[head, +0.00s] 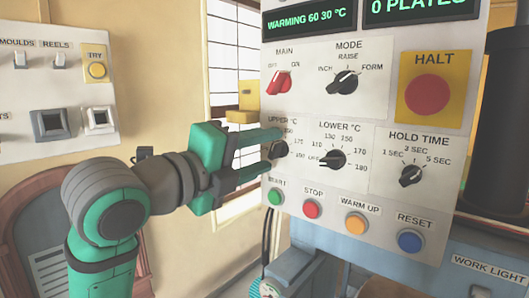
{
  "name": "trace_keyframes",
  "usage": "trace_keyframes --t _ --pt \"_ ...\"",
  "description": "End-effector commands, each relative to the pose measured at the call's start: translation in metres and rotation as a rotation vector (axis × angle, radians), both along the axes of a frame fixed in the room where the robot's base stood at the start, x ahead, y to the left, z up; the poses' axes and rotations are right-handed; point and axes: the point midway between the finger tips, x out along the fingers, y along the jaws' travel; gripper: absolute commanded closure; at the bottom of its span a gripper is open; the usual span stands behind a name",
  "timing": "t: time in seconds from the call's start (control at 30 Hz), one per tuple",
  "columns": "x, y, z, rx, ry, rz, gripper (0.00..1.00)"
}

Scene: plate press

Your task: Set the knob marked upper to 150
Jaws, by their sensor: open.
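The upper knob (279,150), black, is on the lower left of the white control panel (310,105) in the head view, under the label UPPER °C. My green gripper (276,142) is at this knob, with its fingers reaching from the left to either side of it. The fingers are open; I cannot tell whether they touch the knob. The fingers and the knob's small size hide where its pointer stands.
The lower knob (331,159) is close to the right. The red main switch (280,84) and mode knob (343,83) are above. START (275,196), STOP (311,208) and other buttons are below. The red HALT button (427,94) and hold time knob (411,175) are farther right.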

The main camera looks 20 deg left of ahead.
Motion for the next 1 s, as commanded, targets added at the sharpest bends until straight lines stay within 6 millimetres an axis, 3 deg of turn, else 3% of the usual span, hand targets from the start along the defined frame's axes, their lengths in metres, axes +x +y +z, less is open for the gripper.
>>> trace_keyframes --t 0.5,0.7,1.0 --pt "-0.082 0.031 0.000 0.000 0.000 0.004 0.55" --pt "-0.094 0.035 0.000 0.000 0.000 0.002 0.55" --pt "-0.096 0.036 -0.001 0.000 0.001 0.003 0.55"
